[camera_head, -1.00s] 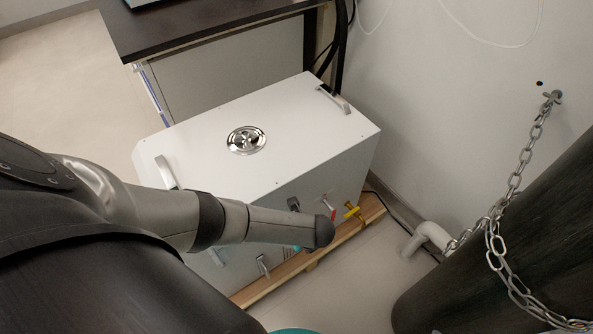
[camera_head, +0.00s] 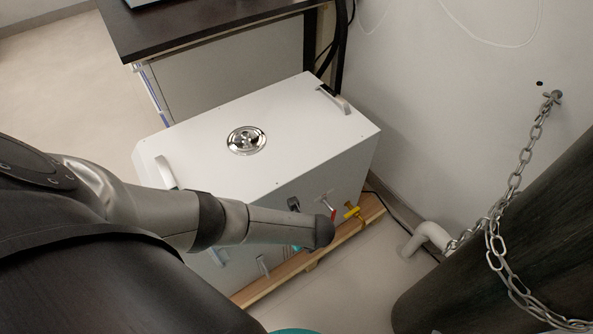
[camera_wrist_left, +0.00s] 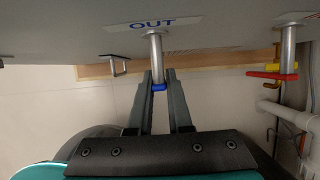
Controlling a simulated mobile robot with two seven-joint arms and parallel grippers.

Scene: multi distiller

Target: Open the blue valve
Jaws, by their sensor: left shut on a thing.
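The blue valve handle (camera_wrist_left: 158,87) is at the lower end of a grey pipe under the "OUT" label (camera_wrist_left: 140,24) in the left wrist view. My left gripper (camera_wrist_left: 158,77) has one finger on each side of it and is shut on it. In the head view my left arm reaches across the front of the white distiller box (camera_head: 250,180). My arm hides the blue valve and most of the gripper there. My right gripper is not in view.
A red-handled valve (camera_wrist_left: 272,75) and a yellow-handled valve (camera_wrist_left: 279,68) are to the right; the yellow one (camera_head: 353,211) also shows in the head view. A metal bracket (camera_wrist_left: 119,65) is to the left. A chained dark cylinder (camera_head: 520,240) stands at right.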

